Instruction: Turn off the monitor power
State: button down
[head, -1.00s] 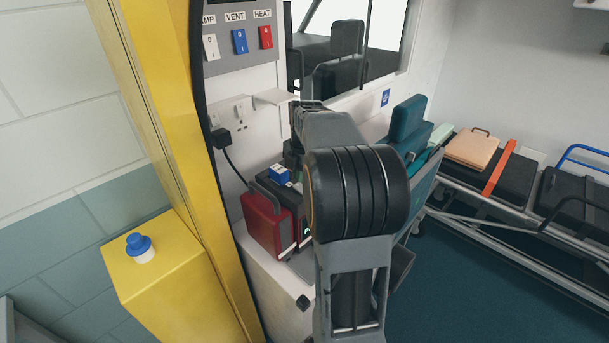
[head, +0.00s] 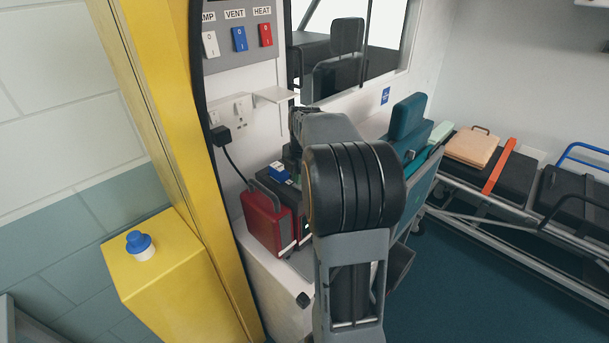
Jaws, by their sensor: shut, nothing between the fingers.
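A wall socket (head: 240,111) with a black plug (head: 220,136) in its left part is on the white wall. A black cable (head: 236,170) runs from the plug down behind a red case (head: 266,218) on the white counter. A dark unit (head: 293,188) with a blue item on top stands beside the red case, partly behind my arm. I cannot tell whether it is the monitor; no screen shows clearly. My arm reaches away over the counter. My gripper's fingers are hidden beyond the arm's far end, so their place relative to the socket or unit cannot be seen.
A panel of rocker switches (head: 239,40), white, blue and red, is above the socket. A small white shelf (head: 273,96) juts from the wall. A yellow post (head: 165,120) and yellow box (head: 160,265) stand left. A stretcher (head: 500,180) is right, with clear floor before it.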

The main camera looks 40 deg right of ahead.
jog(key=shift+s+f, duration=0.2)
jog(key=shift+f, duration=0.05)
jog(key=shift+s+d+r, duration=0.15)
jog(key=shift+s+r, duration=0.05)
jog(key=shift+s, duration=0.4)
jog(key=shift+r, duration=0.1)
notch_tip(320, 180, up, 14)
jog(key=s+p, duration=0.1)
jog(key=shift+s+d, duration=0.2)
jog(key=shift+s, duration=0.15)
